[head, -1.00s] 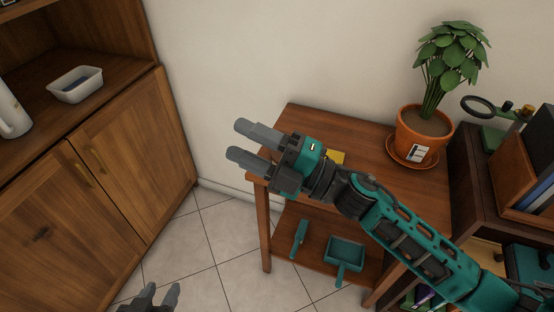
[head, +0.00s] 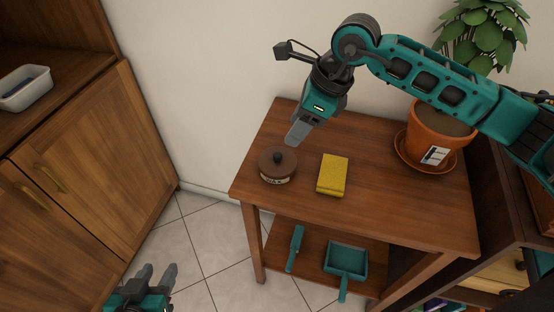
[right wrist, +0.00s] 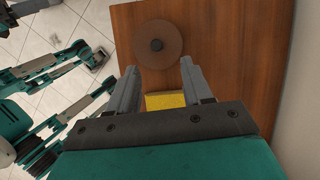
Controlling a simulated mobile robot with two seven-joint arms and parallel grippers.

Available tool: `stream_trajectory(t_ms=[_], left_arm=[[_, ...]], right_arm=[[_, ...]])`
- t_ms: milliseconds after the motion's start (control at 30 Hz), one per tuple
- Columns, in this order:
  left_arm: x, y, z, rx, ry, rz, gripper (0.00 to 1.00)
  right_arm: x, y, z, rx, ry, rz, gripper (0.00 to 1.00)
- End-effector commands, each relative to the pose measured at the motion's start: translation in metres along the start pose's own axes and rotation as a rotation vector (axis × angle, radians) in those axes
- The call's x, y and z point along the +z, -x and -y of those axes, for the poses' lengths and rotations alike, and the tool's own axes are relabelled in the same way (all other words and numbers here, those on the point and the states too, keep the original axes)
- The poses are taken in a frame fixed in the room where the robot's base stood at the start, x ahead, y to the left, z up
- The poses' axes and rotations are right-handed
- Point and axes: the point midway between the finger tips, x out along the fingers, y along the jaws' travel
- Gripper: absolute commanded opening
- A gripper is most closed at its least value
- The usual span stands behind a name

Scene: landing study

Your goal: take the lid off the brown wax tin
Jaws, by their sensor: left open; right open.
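The brown wax tin (head: 277,173) stands upright near the left end of the wooden table (head: 400,210), with its lid (head: 277,159) on and a dark knob in the lid's middle. My right gripper (head: 297,133) is open and empty, above and just behind the tin, pointing down. In the right wrist view the lid (right wrist: 159,45) lies ahead of the two spread fingers (right wrist: 160,82), apart from them. My left gripper (head: 155,275) is open and empty, low over the floor at the bottom left of the head view.
A yellow sponge or cloth block (head: 333,174) lies right of the tin. A potted plant (head: 440,130) stands at the table's right end. A teal dustpan (head: 346,260) and brush (head: 295,248) lie on the lower shelf. A wooden cabinet (head: 90,170) stands left.

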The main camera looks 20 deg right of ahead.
Motion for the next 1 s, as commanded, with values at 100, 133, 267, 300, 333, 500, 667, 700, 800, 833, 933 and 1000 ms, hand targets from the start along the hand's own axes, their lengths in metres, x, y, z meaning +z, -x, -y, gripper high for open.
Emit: stream_trajectory(t_ms=[100, 133, 267, 300, 333, 500, 667, 700, 800, 833, 933, 1000], left_arm=[[-0.001, -0.001, 0.0, 0.002, 0.001, -0.004, 0.43], [-0.002, -0.001, -0.001, 0.002, 0.001, -0.005, 0.43], [-0.005, -0.002, -0.001, 0.003, 0.0, -0.013, 0.43], [-0.006, -0.002, -0.001, 0.003, 0.0, -0.014, 0.43], [-0.006, -0.003, 0.0, 0.003, -0.001, -0.016, 0.43], [-0.005, -0.005, 0.0, 0.003, -0.001, -0.018, 0.43], [-0.002, -0.006, -0.001, 0.004, 0.0, -0.017, 0.43], [-0.002, -0.007, -0.001, 0.004, 0.0, -0.017, 0.43], [-0.002, -0.007, -0.001, 0.004, 0.001, -0.015, 0.43], [-0.001, -0.006, -0.001, 0.004, 0.001, -0.015, 0.43], [0.0, -0.006, -0.002, 0.005, 0.003, -0.013, 0.43], [0.001, -0.006, -0.002, 0.005, 0.005, -0.011, 0.43]], right_arm=[[0.0, -0.021, -0.001, 0.003, 0.0, 0.001, 0.5], [0.0, -0.024, -0.001, 0.003, 0.0, 0.001, 0.5], [0.0, -0.033, -0.001, 0.002, 0.0, 0.002, 0.5], [0.001, -0.034, -0.001, 0.002, 0.0, 0.002, 0.5], [0.001, -0.036, -0.002, 0.003, 0.0, 0.002, 0.5], [0.001, -0.055, -0.005, 0.004, -0.001, 0.002, 0.5], [0.002, -0.079, -0.007, 0.005, -0.002, 0.003, 0.5], [0.002, -0.083, -0.007, 0.004, -0.002, 0.004, 0.5], [0.002, -0.085, -0.006, 0.001, -0.001, 0.003, 0.5], [0.002, -0.085, -0.006, 0.001, -0.001, 0.003, 0.5], [0.002, -0.084, -0.006, 0.002, -0.001, 0.003, 0.5], [0.002, -0.084, -0.006, 0.002, -0.001, 0.003, 0.44]])
